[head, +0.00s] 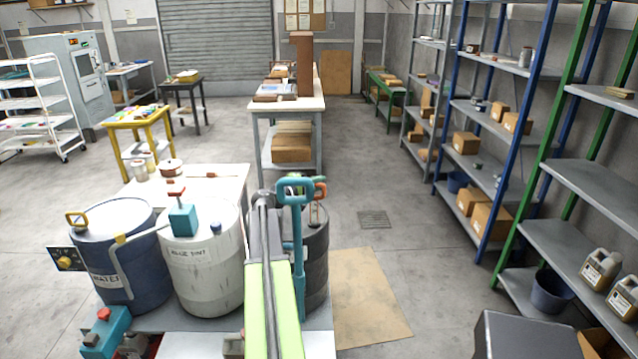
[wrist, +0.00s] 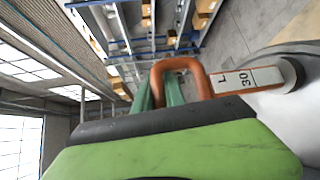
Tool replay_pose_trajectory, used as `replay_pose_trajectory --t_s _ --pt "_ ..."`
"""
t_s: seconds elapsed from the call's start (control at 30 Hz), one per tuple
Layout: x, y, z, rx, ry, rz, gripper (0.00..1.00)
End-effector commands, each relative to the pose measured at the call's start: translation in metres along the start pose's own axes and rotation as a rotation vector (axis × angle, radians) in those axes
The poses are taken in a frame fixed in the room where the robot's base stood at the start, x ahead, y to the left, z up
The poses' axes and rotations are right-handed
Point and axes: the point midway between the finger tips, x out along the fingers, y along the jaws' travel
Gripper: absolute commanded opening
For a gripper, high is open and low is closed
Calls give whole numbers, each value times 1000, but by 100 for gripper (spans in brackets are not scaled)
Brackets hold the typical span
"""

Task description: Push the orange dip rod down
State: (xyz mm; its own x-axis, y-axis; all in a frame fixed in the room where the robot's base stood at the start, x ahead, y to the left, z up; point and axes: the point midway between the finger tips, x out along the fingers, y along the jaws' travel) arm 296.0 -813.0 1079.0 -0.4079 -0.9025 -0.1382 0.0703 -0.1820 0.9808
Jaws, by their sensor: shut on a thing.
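The orange dip rod's looped handle (wrist: 185,66) shows in the wrist view, with a marked strip (wrist: 250,79) reading "L" and "30" that runs right to a grey collar on a drum top. My gripper's green fingers (wrist: 162,88) are at the loop and shut on it. In the head view the orange handle (head: 320,189) shows above the dark drum (head: 317,260), to the right of my lime-green arm. A teal handle partly hides my gripper there. The rod's lower part is hidden.
A teal looped handle (head: 297,240) stands upright just in front of the dark drum. A white drum (head: 203,270) and a blue drum (head: 110,265) stand to the left. Shelves (head: 575,195) line the right side. Open floor (head: 440,270) lies between.

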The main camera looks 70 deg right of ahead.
Motion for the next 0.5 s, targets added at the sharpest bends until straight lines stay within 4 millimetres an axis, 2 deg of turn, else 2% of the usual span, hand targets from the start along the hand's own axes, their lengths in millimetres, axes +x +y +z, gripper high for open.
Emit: replay_pose_trajectory --t_s 0.27,0.37,0.5 --pt "0 -1 -1 0 1 0 0" --pt "1 -9 -2 0 1 0 0" --pt "4 -33 -5 0 2 0 0"
